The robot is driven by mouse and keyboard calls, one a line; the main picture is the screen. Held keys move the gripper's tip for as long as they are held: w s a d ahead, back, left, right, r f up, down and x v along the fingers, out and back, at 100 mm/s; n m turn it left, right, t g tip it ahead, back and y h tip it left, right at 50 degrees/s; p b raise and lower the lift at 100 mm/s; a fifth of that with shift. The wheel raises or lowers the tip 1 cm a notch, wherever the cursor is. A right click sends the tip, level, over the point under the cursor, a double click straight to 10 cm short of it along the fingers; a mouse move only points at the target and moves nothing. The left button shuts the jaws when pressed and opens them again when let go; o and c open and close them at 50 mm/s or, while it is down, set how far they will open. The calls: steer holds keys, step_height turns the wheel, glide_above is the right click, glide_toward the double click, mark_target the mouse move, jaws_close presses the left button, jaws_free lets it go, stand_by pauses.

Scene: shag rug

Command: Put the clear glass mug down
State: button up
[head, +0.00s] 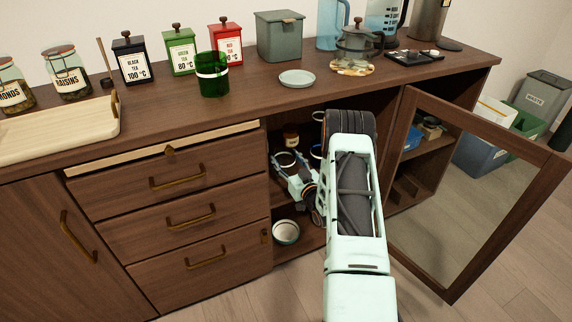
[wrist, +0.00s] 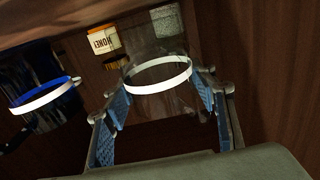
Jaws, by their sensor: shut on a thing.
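The clear glass mug (wrist: 158,76), see-through with a white band, is between the two blue-padded fingers of my gripper (wrist: 165,108) in the wrist view. My gripper is shut on it. In the head view my gripper (head: 292,178) reaches into the open cabinet compartment at upper-shelf height. The mug is small and partly hidden there by my gripper and arm. I cannot tell whether its base touches the shelf.
A blue glass mug (wrist: 45,97) with a white band stands left of the held mug. A honey jar (wrist: 104,44) is behind. A bowl (head: 286,232) sits on the lower shelf. The open glass door (head: 480,205) stands right of my arm.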

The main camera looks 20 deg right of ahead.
steer(key=shift+f, duration=0.45)
steer(key=shift+f, duration=0.2)
steer(key=o, duration=1.4)
steer(key=shift+r, duration=0.25)
steer(key=s+p, duration=0.1)
steer(key=s, duration=0.3)
steer(key=s+p, duration=0.1)
steer(key=s, duration=0.7)
steer(key=shift+d+f+p, duration=0.15)
steer(key=shift+d+p, duration=0.1)
steer(key=shift+p, duration=0.15)
